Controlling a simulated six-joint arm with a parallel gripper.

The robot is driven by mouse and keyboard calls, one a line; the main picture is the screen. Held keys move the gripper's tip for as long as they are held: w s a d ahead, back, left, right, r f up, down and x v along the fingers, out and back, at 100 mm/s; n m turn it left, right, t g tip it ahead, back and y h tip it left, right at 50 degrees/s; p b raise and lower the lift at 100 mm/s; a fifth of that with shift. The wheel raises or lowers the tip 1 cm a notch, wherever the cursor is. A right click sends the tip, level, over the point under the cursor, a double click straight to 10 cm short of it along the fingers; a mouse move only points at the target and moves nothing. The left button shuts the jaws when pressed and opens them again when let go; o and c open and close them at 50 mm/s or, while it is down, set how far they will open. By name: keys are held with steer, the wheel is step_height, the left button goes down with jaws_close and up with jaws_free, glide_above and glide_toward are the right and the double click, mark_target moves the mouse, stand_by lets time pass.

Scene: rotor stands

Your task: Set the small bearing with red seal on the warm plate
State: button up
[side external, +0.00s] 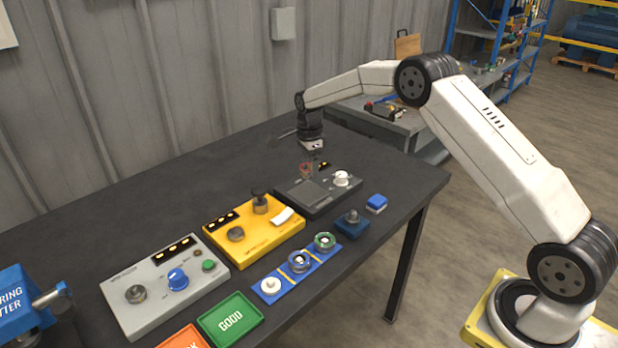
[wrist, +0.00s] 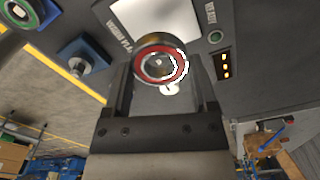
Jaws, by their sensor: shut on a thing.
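My gripper (side external: 312,160) hangs over the dark warm-plate unit and is shut on the small bearing with red seal (side external: 306,169). In the wrist view the bearing (wrist: 183,70) sits between the two fingertips (wrist: 162,66), its red ring facing the camera. The warm plate (side external: 306,193) is a flat square on the left part of the dark unit (side external: 347,194). In the wrist view the plate (wrist: 150,15) is a pale square beyond the bearing. The bearing appears held above the unit, apart from the plate; the exact gap is hard to tell.
The unit has a white knob (side external: 341,178) beside the plate. A yellow unit (side external: 270,238) with a raised post and a grey unit (side external: 150,305) stand to its left. A blue rack (side external: 285,282) holds several ring parts.

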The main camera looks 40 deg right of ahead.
mark_target(310, 192)
steer(key=shift+f, duration=1)
steer(key=shift+f, duration=2.4)
stand_by(3.4)
steer(key=o, duration=1.2)
steer(key=shift+o, duration=0.2)
steer(key=shift+r, duration=0.1)
